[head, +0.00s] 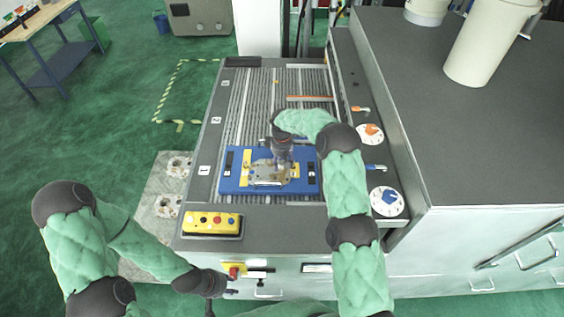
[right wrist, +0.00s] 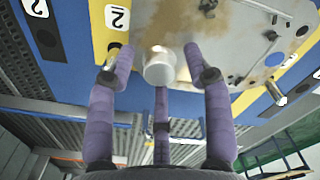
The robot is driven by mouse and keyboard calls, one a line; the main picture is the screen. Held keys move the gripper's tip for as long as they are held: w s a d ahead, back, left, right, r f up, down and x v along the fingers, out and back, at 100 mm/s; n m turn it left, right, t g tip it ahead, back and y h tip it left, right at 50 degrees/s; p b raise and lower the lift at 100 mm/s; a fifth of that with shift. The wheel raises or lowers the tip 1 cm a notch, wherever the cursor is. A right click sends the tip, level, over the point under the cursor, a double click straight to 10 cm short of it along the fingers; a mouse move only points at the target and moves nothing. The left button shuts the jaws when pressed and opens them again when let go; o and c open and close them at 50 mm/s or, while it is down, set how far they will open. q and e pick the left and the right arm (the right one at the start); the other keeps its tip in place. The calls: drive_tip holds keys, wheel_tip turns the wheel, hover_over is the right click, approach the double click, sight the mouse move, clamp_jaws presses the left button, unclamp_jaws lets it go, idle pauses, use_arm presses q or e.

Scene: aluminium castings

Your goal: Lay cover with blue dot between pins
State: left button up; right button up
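The cover (head: 268,176), a grey metal plate with brown stains, lies at the blue board (head: 308,182). It fills the upper part of the right wrist view (right wrist: 225,45); I cannot make out a blue dot on it for sure. A pale round knob (right wrist: 160,69) stands up from it. My right gripper (head: 281,150) is over the cover, its purple fingers (right wrist: 160,75) spread around the knob with gaps at the sides. One metal pin (right wrist: 276,93) shows by the cover's right edge, another (right wrist: 112,54) by the left fingertip. My left gripper (head: 214,294) hangs low in front; its fingers are unclear.
The board rests on a ribbed bench top (head: 240,112) with number labels. A yellow button box (head: 212,223) sits at the front left. Two round dials (head: 387,201) (head: 370,134) line the right rail. A large grey cabinet (head: 465,130) stands at the right. Grey castings (head: 170,205) lie left.

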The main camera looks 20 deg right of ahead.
drive_tip(key=shift+r, duration=0.1)
drive_tip(key=shift+w+r, duration=0.15)
drive_tip(key=shift+r, duration=0.2)
wheel_tip(320, 180, up, 11)
drive_tip(key=b, duration=0.3)
drive_tip(key=shift+r, duration=0.15)
idle(2.0)
